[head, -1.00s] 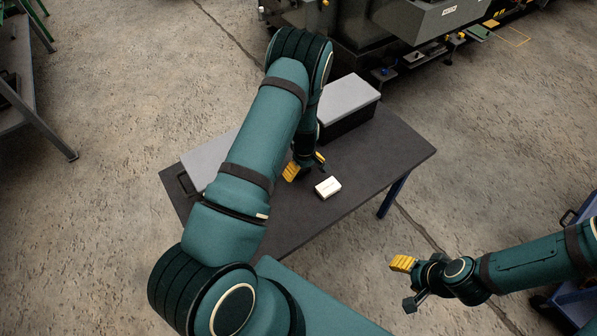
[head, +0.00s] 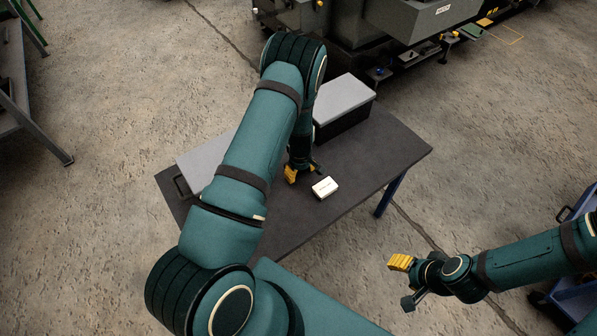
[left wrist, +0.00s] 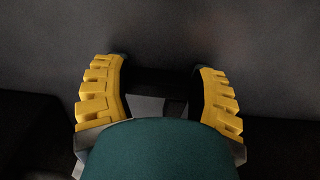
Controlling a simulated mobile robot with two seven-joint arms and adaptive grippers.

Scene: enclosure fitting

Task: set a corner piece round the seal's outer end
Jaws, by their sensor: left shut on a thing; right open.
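My left gripper (head: 302,174) points down at the dark table, just behind and left of a small white box. In the left wrist view my left gripper (left wrist: 160,95) has its yellow-padded fingers wide apart, shut on a dark piece (left wrist: 158,82) between them. The piece is too dark for me to tell its shape or whether it is a corner piece. I cannot make out the seal in any view. My right gripper (head: 405,283) is open and empty, off the table's front right side.
The small white box (head: 325,188) lies on the dark table (head: 290,232). A dark box with a grey lid (head: 341,97) stands at the back, and a grey-topped case (head: 203,160) lies at the left, partly behind my left arm. The table's right part is clear.

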